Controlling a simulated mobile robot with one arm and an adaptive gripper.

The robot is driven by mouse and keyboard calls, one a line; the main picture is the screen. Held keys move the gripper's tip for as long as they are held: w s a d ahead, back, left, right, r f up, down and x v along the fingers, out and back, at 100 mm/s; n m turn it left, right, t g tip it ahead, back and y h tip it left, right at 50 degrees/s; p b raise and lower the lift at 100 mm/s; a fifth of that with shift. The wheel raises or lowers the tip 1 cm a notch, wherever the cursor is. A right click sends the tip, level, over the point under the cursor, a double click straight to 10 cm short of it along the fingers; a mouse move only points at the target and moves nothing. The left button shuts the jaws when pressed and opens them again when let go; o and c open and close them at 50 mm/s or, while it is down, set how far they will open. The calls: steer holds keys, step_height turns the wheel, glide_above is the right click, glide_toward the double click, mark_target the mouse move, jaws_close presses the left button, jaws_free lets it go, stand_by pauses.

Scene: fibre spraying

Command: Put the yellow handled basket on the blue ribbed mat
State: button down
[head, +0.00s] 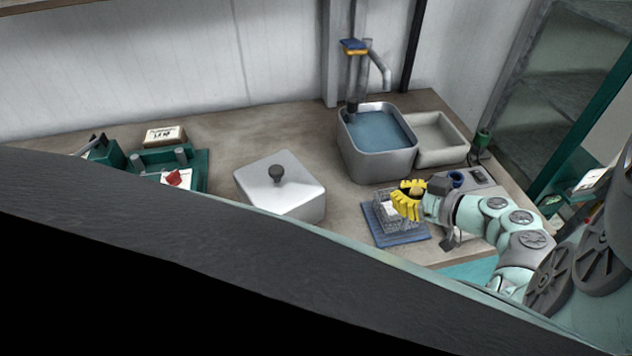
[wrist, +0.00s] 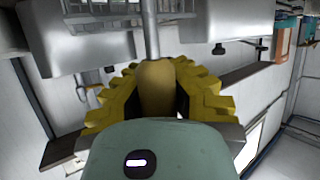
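The yellow handled basket (head: 392,218) is a small wire basket at the right of the worktop in the head view, with something pale inside. It appears over the blue ribbed mat (head: 411,238); whether it rests on it or hangs just above, I cannot tell. My gripper (head: 409,199) has yellow ribbed fingers and covers the basket's upper right side. In the wrist view, my gripper (wrist: 157,70) closes around the tan-yellow handle (wrist: 157,90). A grey rod runs on from the handle, and wire mesh shows at the top edge.
A grey basin of water (head: 378,140) and an empty pale tray (head: 437,139) stand behind the mat. A lidded metal box (head: 280,186) stands to the left. Green equipment (head: 160,165) sits far left.

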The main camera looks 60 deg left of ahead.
steer(key=c, duration=1.7)
jaws_free()
steer(key=shift+f, duration=0.1)
steer(key=o, duration=0.6)
steer(key=shift+c, duration=0.2)
steer(key=b+v, duration=0.3)
steer(key=v, duration=0.9)
